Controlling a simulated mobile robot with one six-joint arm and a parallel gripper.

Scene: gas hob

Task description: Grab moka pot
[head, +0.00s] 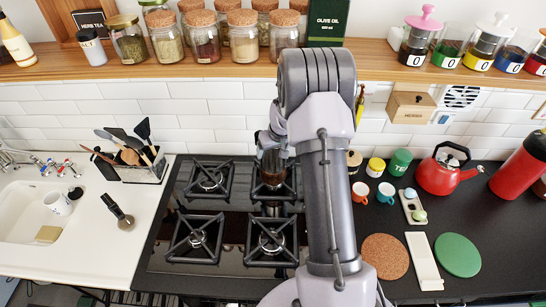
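A dark, glossy brownish object (273,172) stands over the back right burner of the hob. It may be the moka pot, but it is small and partly covered by my arm, so I cannot tell for sure. My arm reaches up over the hob and bends down at its wrist. My gripper (270,150) is just above or at this dark object. Its fingers are not clear, so I cannot tell whether they touch or hold it.
The black hob (227,228) has several burner grates, the others bare. A red kettle (446,172) and small cups (386,192) stand on the right counter. A utensil holder (145,168) is left. A wooden shelf (130,67) with jars runs along the back.

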